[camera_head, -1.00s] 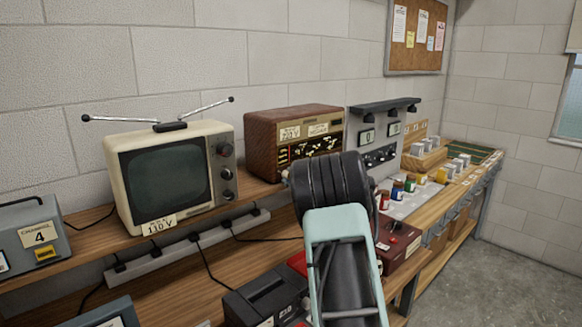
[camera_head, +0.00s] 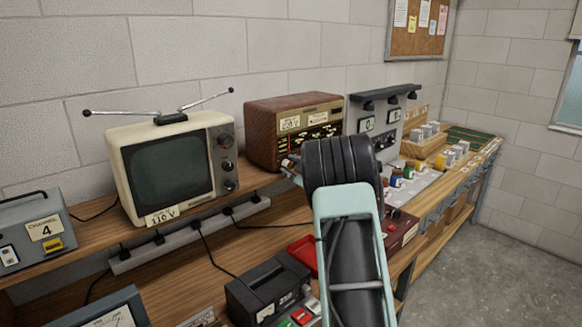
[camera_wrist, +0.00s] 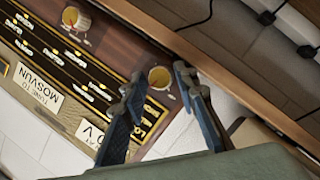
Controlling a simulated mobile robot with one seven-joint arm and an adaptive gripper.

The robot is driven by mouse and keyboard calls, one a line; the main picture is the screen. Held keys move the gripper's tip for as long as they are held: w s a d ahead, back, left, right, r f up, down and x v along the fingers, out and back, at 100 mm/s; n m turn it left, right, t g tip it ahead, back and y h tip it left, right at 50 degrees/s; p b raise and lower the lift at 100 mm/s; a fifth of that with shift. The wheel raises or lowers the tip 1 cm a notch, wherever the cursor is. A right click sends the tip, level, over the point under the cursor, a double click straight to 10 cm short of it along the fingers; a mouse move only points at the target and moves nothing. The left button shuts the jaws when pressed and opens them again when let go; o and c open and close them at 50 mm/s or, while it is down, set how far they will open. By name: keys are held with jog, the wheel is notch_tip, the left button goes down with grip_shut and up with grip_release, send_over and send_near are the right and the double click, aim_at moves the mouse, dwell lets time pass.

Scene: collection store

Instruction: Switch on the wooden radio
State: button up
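The wooden radio (camera_head: 262,135) stands on the shelf against the wall, right of the television, with a dark dial and paper labels on its front. In the head view my arm hides most of the gripper and the radio's lower right. Whether the radio is on cannot be told.
A cream television (camera_head: 165,165) with antennas stands to the left, a grey Channel 4 box (camera_head: 30,232) beyond it. A power strip (camera_head: 190,235) with cables runs along the shelf edge. A black device (camera_head: 265,285) sits below, and a grey meter panel (camera_head: 385,125) stands right of the radio.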

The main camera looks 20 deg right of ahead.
jog(key=s+r, duration=0.2)
jog(key=s, duration=1)
jog(key=shift+d, duration=0.45)
jog(key=shift+w+r, duration=0.1)
